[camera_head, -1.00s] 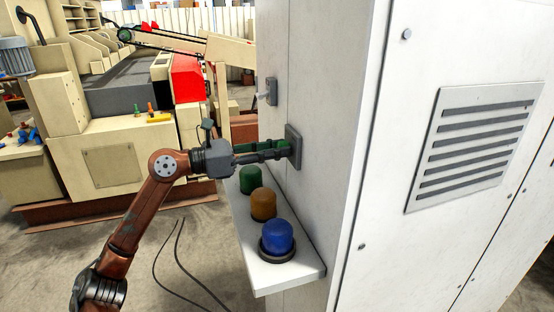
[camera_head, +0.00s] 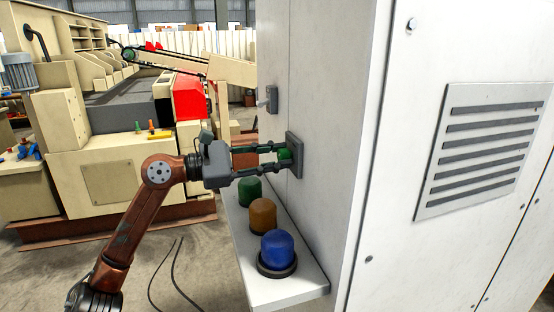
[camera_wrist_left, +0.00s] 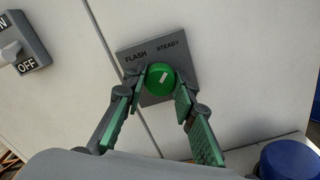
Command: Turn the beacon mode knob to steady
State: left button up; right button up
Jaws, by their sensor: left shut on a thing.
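The beacon mode knob is a round green knob (camera_wrist_left: 160,79) with a short white mark, on a dark square plate (camera_wrist_left: 148,97) lettered FLASH at left and STEADY at right. In the left wrist view the white mark slants up and right, roughly to the STEADY side. My left gripper (camera_wrist_left: 158,88) has its two fingers on either side of the knob, shut on it. In the head view the left gripper (camera_head: 280,158) reaches the plate (camera_head: 295,155) on the white cabinet's side, with the green knob (camera_head: 285,154) between its fingertips. My right gripper is not in view.
A white shelf (camera_head: 303,287) below the plate carries green (camera_head: 250,191), amber (camera_head: 263,216) and blue (camera_head: 277,248) beacon domes, close beneath my left gripper. A grey ON/OFF switch (camera_wrist_left: 24,50) is left of the plate. The large white cabinet (camera_head: 400,60) fills the right.

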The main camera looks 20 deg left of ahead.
pick_arm(q)
jog(key=shift+f, duration=0.1)
dwell(0.3)
jog(key=o, duration=1.2)
jog(key=shift+c, duration=0.2)
jog(key=v, duration=1.2)
jog(key=shift+w+d, duration=0.1)
